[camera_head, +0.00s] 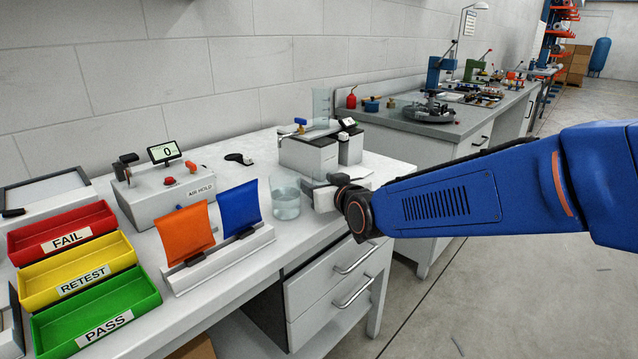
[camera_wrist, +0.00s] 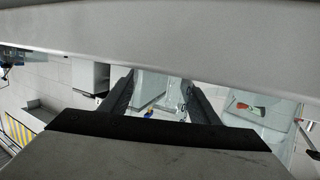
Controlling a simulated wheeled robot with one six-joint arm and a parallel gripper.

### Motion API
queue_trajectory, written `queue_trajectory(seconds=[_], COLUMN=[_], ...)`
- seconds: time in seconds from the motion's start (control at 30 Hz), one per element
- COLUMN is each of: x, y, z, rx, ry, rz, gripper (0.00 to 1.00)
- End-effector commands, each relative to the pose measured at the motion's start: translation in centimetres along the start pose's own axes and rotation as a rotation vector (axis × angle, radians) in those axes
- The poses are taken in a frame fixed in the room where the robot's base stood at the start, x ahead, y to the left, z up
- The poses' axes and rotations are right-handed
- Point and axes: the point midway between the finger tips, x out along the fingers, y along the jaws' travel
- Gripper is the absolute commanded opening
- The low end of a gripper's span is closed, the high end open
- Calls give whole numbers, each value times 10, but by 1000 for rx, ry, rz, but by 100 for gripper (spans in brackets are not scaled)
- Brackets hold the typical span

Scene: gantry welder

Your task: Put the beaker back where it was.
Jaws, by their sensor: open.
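The beaker (camera_head: 286,198) is clear glass with some pale liquid in it. In the head view it stands upright on the white bench, right of the blue flag and near the front edge. My gripper (camera_head: 311,186) is low over the bench, just right of the beaker. The head view does not clearly show whether its fingers reach around the glass. In the wrist view the two dark fingers (camera_wrist: 160,84) are spread apart.
An orange flag (camera_head: 186,233) and a blue flag (camera_head: 240,207) stand in a white holder left of the beaker. A grey air-hold box (camera_head: 168,192) and red, yellow and green bins (camera_head: 88,310) are further left. A grey device (camera_head: 309,154) and tall glass cylinder (camera_head: 321,104) stand behind.

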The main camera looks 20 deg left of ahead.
Motion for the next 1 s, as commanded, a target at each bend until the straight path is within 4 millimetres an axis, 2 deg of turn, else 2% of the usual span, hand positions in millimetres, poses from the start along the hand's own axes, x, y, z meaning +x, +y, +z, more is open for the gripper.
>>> queue_trajectory(seconds=[0.17,0.7,1.0], x=[-12,-93,-118], y=[0,0,0], z=[-2,-3,-2], rx=[0,0,1], ry=[1,2,0], rz=[0,0,0], gripper=[56,56,56])
